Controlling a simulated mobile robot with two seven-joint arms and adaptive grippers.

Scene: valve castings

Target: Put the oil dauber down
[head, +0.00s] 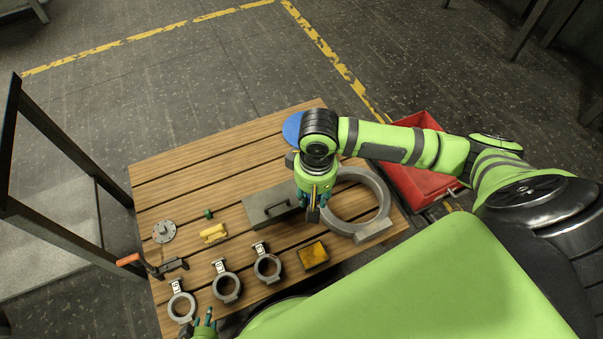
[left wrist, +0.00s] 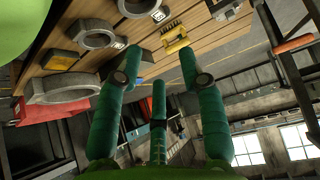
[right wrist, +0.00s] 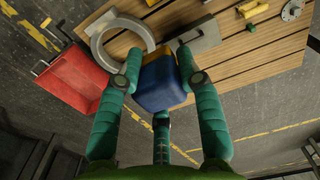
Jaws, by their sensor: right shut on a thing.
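My left gripper (head: 205,320) is at the table's near edge, below the small rings. In the left wrist view its fingers (left wrist: 158,68) are spread and empty.
The slatted table (head: 220,155) holds a grey handled box (head: 268,207), large ring (head: 382,208), yellow block (head: 313,256), yellow part (head: 213,234), flange (head: 164,232) and several small rings. A blue disc (head: 292,128) lies at the back. A red bin (head: 408,185) stands right. The back left is clear.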

